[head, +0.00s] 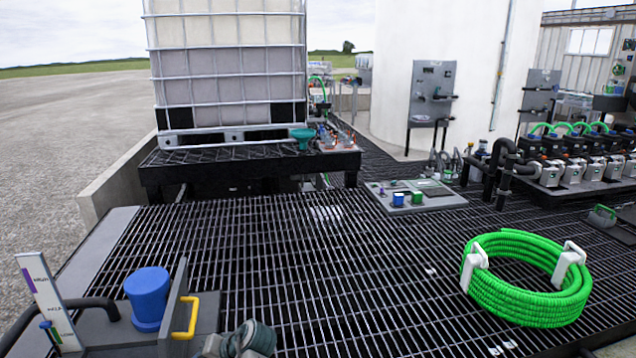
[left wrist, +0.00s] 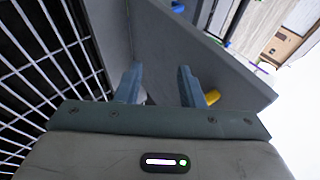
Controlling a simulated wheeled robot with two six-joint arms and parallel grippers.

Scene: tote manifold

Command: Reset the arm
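My left gripper (left wrist: 159,86) shows in the left wrist view with its two blue-grey fingers apart and nothing clearly between them. Beyond the fingertips is a grey panel (left wrist: 205,50). A yellow handle (left wrist: 212,97) shows just right of the right finger; whether they touch I cannot tell. In the head view an upright grey panel (head: 174,305) with a yellow handle (head: 188,316) stands at the lower left. A dark greenish rounded part (head: 250,338) is cut off by the bottom edge there; I cannot tell if it is mine. My right gripper is in neither view.
A blue cylinder (head: 148,298) and a white labelled post (head: 48,300) stand by the panel. A green coiled hose (head: 527,278) lies on the black grating at right. A caged tote (head: 228,65) stands behind. The middle grating (head: 300,270) is clear.

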